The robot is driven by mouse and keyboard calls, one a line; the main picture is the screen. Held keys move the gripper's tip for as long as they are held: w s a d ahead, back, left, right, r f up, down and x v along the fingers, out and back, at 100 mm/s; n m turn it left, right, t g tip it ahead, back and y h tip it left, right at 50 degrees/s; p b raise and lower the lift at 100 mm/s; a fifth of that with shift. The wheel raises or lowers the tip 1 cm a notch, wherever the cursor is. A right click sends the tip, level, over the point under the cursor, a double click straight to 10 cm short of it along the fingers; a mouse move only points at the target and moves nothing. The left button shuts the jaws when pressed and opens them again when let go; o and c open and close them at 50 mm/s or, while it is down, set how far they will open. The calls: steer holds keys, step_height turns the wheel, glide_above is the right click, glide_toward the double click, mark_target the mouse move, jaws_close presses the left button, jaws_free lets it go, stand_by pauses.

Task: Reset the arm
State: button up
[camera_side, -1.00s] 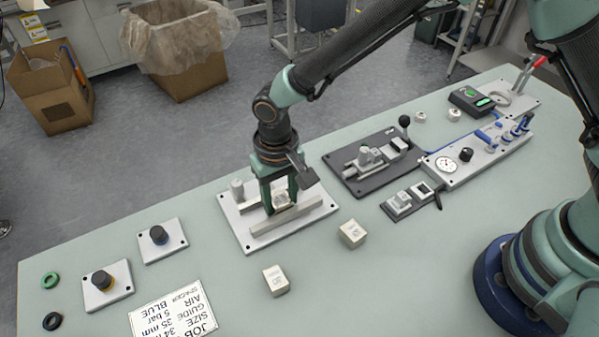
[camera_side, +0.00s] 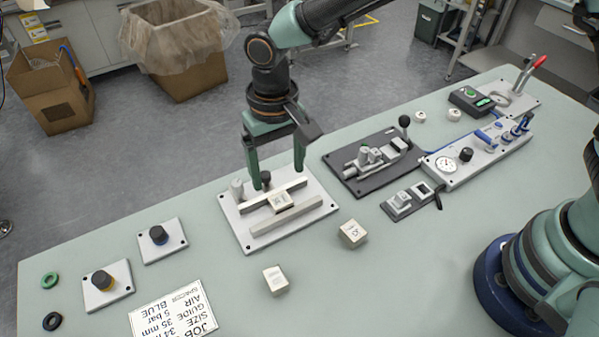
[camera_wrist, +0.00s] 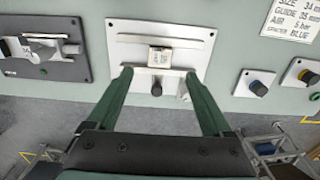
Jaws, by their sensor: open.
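My gripper (camera_side: 279,183) is open and empty, raised above the back part of a white fixture plate with two grey rails. The plate (camera_side: 237,229) lies on the bench. A small pale block (camera_side: 281,203) with markings sits between the rails. In the wrist view my gripper (camera_wrist: 156,75) shows its two green fingers spread wide, with the block (camera_wrist: 160,56) farther off, beyond the fingertips. The plate also shows in the wrist view (camera_wrist: 120,52).
Two more pale blocks (camera_side: 352,234) (camera_side: 275,280) lie in front of the plate. A dark clamp fixture (camera_side: 345,181), a gauge panel (camera_side: 470,168) and a small block holder (camera_side: 412,199) are to the right. Two knob plates (camera_side: 162,251) and a job card (camera_side: 172,314) are to the left.

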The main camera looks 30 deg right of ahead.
steer(key=d+r+t+y, duration=0.1)
steer(key=d+r+t, duration=0.1)
steer(key=d+r, duration=1.15)
steer(key=s+d+r+t+h, duration=0.1)
steer(key=s+d+t, duration=0.2)
steer(key=s+d, duration=0.4)
steer(key=d, duration=0.7)
steer(key=shift+s+d+r+t, duration=0.2)
steer(key=shift+d+r+t, duration=0.1)
